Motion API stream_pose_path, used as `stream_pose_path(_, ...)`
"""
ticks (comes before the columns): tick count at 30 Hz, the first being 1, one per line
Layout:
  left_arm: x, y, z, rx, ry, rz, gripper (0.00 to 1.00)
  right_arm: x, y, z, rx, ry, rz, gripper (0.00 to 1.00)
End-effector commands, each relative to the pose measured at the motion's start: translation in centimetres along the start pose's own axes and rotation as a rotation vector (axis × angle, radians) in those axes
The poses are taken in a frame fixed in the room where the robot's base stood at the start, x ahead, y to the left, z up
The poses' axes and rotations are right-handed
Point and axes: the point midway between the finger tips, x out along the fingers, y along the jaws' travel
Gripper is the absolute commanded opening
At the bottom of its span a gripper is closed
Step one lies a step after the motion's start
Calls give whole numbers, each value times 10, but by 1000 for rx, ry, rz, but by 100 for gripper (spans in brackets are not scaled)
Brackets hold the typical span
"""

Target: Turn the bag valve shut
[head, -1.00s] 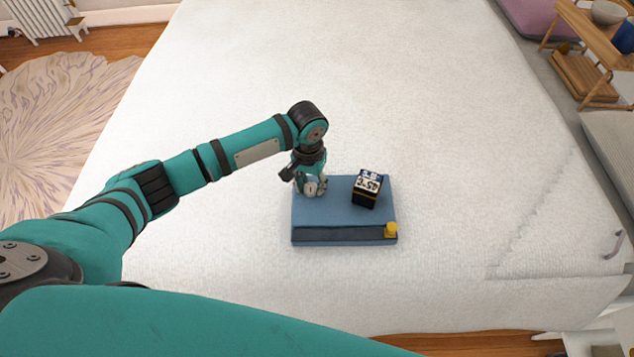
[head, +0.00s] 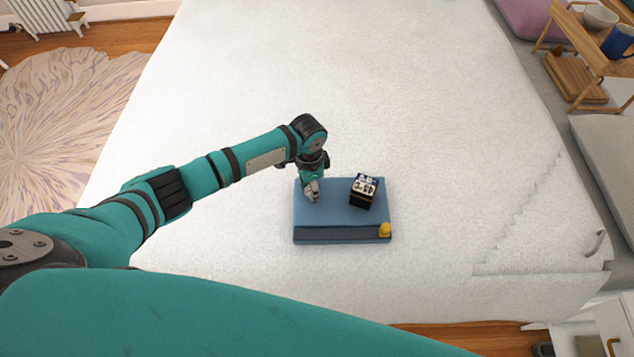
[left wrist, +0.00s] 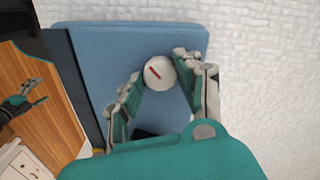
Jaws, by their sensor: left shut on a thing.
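A flat blue bag (head: 340,215) lies on the white bed. Its valve is a white round knob (left wrist: 160,72) with a short red mark, slanting down to the right in the left wrist view. My left gripper (head: 312,193) points down over the bag's left part. In the left wrist view its fingers (left wrist: 158,76) are shut on the valve knob, one at each side. In the head view the fingers mostly hide the knob.
A small black box (head: 363,190) with a white and blue top showing figures stands on the bag, right of my gripper. A yellow tab (head: 384,230) is at the bag's front right corner. The bed (head: 450,160) around the bag is clear.

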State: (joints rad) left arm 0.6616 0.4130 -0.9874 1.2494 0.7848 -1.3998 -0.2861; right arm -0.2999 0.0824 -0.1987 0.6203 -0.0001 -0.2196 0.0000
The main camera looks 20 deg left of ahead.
Motion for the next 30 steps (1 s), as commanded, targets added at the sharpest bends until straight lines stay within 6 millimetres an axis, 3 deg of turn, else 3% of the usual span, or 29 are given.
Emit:
stream_pose_path(18, -1, 1, -1, 542, 2, 0, 3, -14, -2, -2, 1, 0, -3, 83)
stream_pose_path(30, -1, 0, -1, 712, 3, -1, 3, -16, -4, -2, 0, 1, -5, 83)
